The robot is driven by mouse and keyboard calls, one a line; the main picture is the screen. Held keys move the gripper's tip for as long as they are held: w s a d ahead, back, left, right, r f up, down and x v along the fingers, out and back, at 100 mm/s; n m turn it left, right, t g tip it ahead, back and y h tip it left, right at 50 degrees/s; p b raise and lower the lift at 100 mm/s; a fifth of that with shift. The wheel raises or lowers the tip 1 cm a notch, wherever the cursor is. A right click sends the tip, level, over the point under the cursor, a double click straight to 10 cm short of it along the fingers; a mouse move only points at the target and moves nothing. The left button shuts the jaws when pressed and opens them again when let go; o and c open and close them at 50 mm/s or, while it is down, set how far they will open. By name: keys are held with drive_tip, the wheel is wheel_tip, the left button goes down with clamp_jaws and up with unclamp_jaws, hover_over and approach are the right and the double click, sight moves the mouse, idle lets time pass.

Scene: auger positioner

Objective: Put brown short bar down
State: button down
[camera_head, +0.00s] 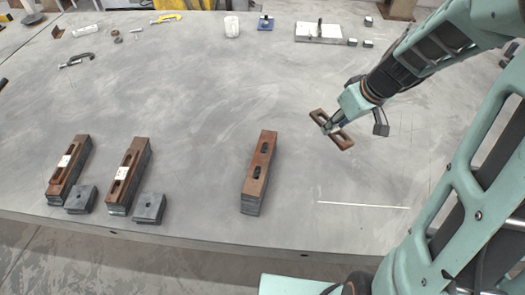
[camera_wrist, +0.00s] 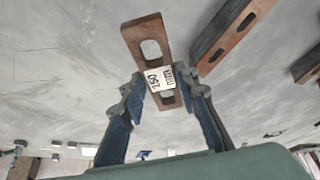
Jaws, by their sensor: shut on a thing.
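The brown short bar (camera_head: 331,129) is a flat brown piece with slots, held over the right part of the grey table. My gripper (camera_head: 329,126) is shut on it near its middle. In the wrist view the bar (camera_wrist: 144,41) shows a white label reading 250, with a finger of my gripper (camera_wrist: 162,90) on each side. A larger open slot shows toward its far end. The bar looks clear of other objects; its height above the table is hard to tell.
A longer slotted brown bar (camera_head: 259,170) lies on a stack left of my gripper. Two labelled brown bars (camera_head: 68,168) (camera_head: 128,173) and two grey blocks (camera_head: 80,199) (camera_head: 149,208) stand at the left. A white line (camera_head: 363,205) marks bare table (camera_head: 320,225) at the front right. Clamps and small parts lie at the back.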

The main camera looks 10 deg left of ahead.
drive_tip(key=a+n, duration=0.1)
drive_tip(key=n, duration=0.1)
drive_tip(key=w+f+n+g+y+b, duration=0.1)
drive_tip(key=n, duration=0.1)
drive_tip(key=w+a+n+g+b, duration=0.1)
drive_tip(key=n, duration=0.2)
drive_tip(key=shift+a+f+y, duration=0.3)
drive_tip(key=shift+a+f, duration=0.05)
drive_tip(key=shift+f, duration=0.05)
drive_tip(key=w+a+n+g+b, duration=0.1)
drive_tip(key=a+n+g+b, duration=0.2)
drive_tip(key=n, duration=0.6)
drive_tip(key=n+g+h+b, duration=0.1)
drive_tip(key=n+g+h, duration=0.25)
drive_tip(key=n, duration=0.85)
hover_over(260, 164)
drive_tip(key=w+d, duration=0.1)
drive_tip(key=w, duration=0.1)
drive_tip(key=shift+h, duration=0.25)
wheel_tip(260, 164, down, 8)
drive_tip(key=shift+s+f, duration=0.1)
drive_tip(key=shift+f, duration=0.1)
drive_tip(key=shift+s+a+f, duration=0.1)
drive_tip(key=shift+a+f, duration=0.2)
drive_tip(key=shift+f, duration=0.1)
drive_tip(key=shift+s+a+f, duration=0.1)
drive_tip(key=shift+a+f, duration=0.1)
drive_tip(key=shift+f, duration=1.55)
drive_tip(key=shift+f, duration=0.1)
